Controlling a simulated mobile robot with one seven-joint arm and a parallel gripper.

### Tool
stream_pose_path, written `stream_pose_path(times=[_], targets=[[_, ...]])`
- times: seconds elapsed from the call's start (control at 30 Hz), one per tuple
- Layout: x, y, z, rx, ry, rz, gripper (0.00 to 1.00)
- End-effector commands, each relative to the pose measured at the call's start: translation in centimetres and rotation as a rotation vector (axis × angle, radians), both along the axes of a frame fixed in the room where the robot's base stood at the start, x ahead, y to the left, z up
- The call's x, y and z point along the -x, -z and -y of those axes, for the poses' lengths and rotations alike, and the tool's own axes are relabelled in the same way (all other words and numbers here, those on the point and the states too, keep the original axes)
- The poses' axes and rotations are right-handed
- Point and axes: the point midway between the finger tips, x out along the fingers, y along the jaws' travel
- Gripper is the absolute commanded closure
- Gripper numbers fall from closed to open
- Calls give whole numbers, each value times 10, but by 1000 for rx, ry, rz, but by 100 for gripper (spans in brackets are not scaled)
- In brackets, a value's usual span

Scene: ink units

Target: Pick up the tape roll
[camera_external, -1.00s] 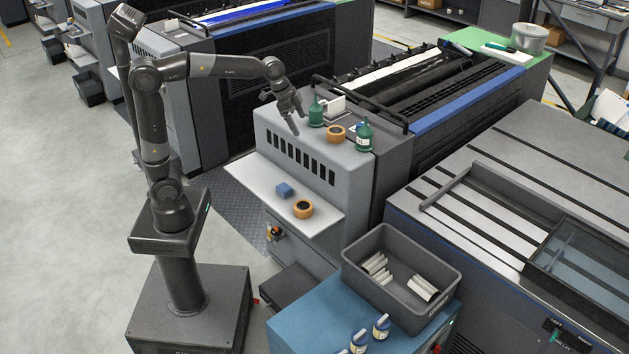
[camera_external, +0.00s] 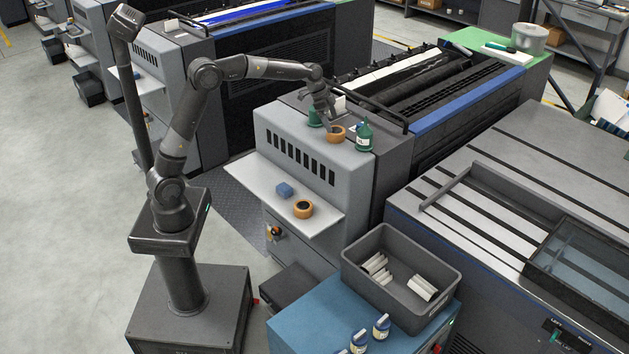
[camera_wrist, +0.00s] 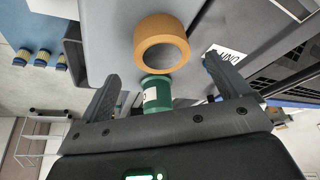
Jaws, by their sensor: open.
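An orange tape roll (camera_external: 336,140) lies flat on top of the grey ink unit, between two green bottles. It also shows in the wrist view (camera_wrist: 163,28), just beyond my fingertips, with its dark hole visible. My gripper (camera_external: 327,122) is open and empty, reaching down beside and slightly over this roll in the external view. In the wrist view, the fingers of my gripper (camera_wrist: 161,72) stand wide apart, with a green bottle (camera_wrist: 157,96) showing between them. Contact with the roll cannot be told. A second orange roll (camera_external: 302,214) lies on the lower white shelf.
One green bottle (camera_external: 364,136) stands right of the upper roll; the other (camera_external: 314,112) is close behind my gripper. A blue block (camera_external: 285,190) lies on the white shelf (camera_external: 262,184). A dark rail (camera_external: 380,115) runs behind. A grey bin (camera_external: 400,305) stands in front.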

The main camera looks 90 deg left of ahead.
Motion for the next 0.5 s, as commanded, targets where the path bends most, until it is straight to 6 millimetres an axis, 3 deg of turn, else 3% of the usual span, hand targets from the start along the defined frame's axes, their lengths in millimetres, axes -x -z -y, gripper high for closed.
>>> stream_pose_path(times=[0.23, 0.5], targets=[[-6, 15, 0, 0, 0, 0, 6], [-21, 50, 1, 0, -1, 0, 6]])
